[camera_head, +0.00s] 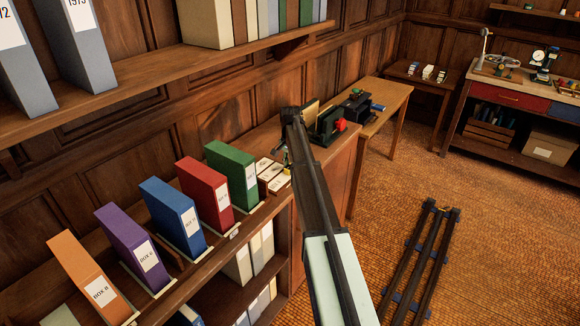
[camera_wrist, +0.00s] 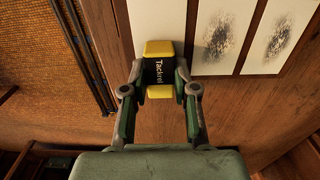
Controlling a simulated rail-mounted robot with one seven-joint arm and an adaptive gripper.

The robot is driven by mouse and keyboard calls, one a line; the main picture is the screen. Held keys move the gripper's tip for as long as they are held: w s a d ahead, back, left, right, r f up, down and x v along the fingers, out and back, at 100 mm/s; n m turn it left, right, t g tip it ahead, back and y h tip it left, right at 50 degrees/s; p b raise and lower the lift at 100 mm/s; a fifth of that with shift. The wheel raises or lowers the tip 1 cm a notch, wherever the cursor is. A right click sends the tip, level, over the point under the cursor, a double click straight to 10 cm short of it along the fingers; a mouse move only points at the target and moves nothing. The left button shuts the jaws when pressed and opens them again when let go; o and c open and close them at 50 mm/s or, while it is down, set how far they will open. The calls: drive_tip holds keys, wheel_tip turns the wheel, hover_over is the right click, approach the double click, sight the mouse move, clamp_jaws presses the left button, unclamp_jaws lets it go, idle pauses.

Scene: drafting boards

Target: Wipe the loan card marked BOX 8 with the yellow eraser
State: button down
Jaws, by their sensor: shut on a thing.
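My gripper (camera_wrist: 158,92) is shut on the yellow eraser (camera_wrist: 159,49), which has a black sleeve reading "Tackrel". In the wrist view the eraser's far end overlaps the lower part of the leftmost pale card (camera_wrist: 155,14); I cannot tell whether they touch. The visible part of that card looks clean. The middle card (camera_wrist: 201,60) and the right card (camera_wrist: 284,62) each carry a dark smudge. No BOX 8 marking is readable on the cards. In the head view my gripper is small and partly hidden by my arm, beside the cards (camera_head: 271,172) on the cabinet top.
Orange (camera_head: 75,258), purple (camera_head: 125,230), blue (camera_head: 168,205), red (camera_head: 200,180) and green (camera_head: 226,162) box files stand left of the cards. A red-knobbed device (camera_head: 329,123) stands beyond my gripper. Above is a wall shelf (camera_head: 150,75). Floor rails (camera_head: 425,262) lie at right.

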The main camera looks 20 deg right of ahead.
drive_tip(key=shift+w+d, duration=0.25)
drive_tip(key=shift+d, duration=0.1)
drive_tip(key=shift+w+d+r, duration=0.1)
drive_tip(key=shift+d+r, duration=0.15)
wheel_tip(320, 180, up, 3)
drive_tip(key=shift+a+r+p, duration=0.15)
drive_tip(key=shift+p, duration=0.65)
drive_tip(key=shift+r+p, duration=0.95)
drive_tip(key=shift+r, duration=1.2)
